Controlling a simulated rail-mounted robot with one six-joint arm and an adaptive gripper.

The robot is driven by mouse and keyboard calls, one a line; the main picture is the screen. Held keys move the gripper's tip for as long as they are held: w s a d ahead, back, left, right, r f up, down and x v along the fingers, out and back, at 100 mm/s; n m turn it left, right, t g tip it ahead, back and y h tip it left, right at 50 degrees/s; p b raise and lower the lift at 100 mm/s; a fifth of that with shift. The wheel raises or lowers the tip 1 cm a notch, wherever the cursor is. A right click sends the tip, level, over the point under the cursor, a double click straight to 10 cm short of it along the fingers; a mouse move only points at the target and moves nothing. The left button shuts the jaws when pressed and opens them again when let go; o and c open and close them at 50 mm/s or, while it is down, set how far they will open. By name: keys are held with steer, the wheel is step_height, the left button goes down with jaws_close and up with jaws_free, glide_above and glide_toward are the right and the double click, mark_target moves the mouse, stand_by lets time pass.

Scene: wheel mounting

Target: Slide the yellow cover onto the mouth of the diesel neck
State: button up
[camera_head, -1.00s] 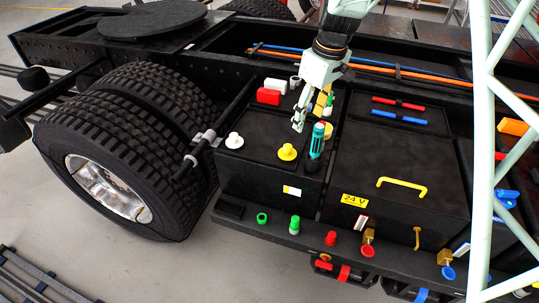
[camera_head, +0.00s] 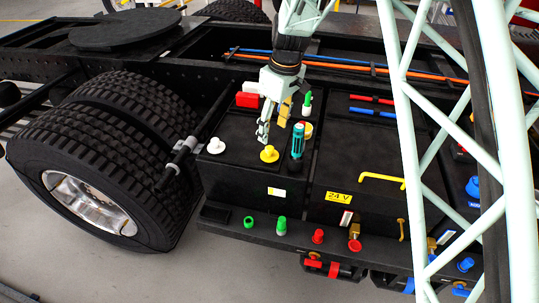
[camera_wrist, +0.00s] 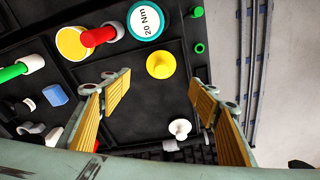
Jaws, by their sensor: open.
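A yellow round cover with a paler raised knob (camera_head: 269,154) sits on the black box top; it also shows in the wrist view (camera_wrist: 161,65). My gripper (camera_head: 274,130) is open and empty, just above and behind this cover in the head view. In the wrist view, the fingers (camera_wrist: 160,95) stand wide apart, with the cover ahead between their lines and not touched. A white knobbed cap (camera_head: 216,146) is to its left. A yellow round piece (camera_wrist: 70,42) with a red cylinder beside it is farther off. I cannot tell which piece is the diesel neck.
A teal tool marked 20 Nm (camera_wrist: 145,20) stands upright close to the cover, (camera_head: 297,140) in the head view. Red and green pieces stand behind. A yellow handle (camera_head: 383,180) is on the right box. A large tyre (camera_head: 90,160) is at left.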

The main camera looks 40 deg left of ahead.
mark_target(270, 148)
steer(key=f, duration=0.4)
steer(key=a+f, duration=0.1)
steer(key=f, duration=0.1)
stand_by(0.4)
steer(key=shift+s+a+f+p, duration=0.1)
steer(key=shift+f+p, duration=0.1)
steer(key=shift+f, duration=1.1)
steer(key=shift+a+f+p, duration=0.1)
steer(key=shift+f+p, duration=0.05)
steer(key=shift+f, duration=1.15)
steer(key=shift+c, duration=0.7)
steer(key=c, duration=0.7)
